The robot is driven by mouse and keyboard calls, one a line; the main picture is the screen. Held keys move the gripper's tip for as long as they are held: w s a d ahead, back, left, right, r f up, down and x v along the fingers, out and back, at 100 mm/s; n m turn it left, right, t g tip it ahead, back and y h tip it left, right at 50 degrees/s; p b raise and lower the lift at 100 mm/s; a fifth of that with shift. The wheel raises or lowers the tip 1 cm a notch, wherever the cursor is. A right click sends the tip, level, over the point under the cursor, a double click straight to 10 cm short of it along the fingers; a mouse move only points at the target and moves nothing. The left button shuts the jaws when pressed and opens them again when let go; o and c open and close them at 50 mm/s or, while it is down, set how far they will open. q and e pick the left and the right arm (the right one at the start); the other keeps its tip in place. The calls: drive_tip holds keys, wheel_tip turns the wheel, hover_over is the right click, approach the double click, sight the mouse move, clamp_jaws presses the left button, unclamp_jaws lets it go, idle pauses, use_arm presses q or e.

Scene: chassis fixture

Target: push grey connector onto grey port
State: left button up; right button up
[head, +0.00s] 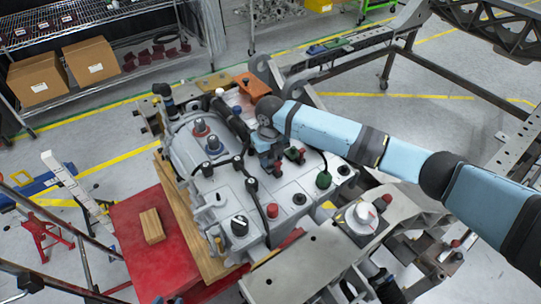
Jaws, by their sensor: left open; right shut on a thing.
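My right gripper (272,164) reaches in from the right on a light blue arm and points down over the pale grey chassis unit (224,190). It is shut on a small dark piece, taken to be the grey connector, mostly hidden by the fingers. I cannot tell whether that piece touches the unit. Next to the fingers is a dark fitting with red and green parts (295,155). Several dark plugs with black cables sit on the unit, one of them left of the gripper (251,184). I cannot make out which fitting is the grey port. My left gripper is not in view.
A red table (145,240) with a wooden block (152,226) stands at the left of the unit. A green-based knob (323,180) and a white round part (361,217) stand at the right. Shelves with cardboard boxes (37,80) are behind.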

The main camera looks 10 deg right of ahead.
drive_tip(key=shift+f, duration=0.35)
drive_tip(key=o, duration=1.2)
drive_tip(key=shift+f, duration=0.1)
drive_tip(key=shift+c, duration=0.2)
wheel_tip(320, 180, up, 6)
drive_tip(key=p, duration=0.5)
drive_tip(key=shift+p, duration=0.35)
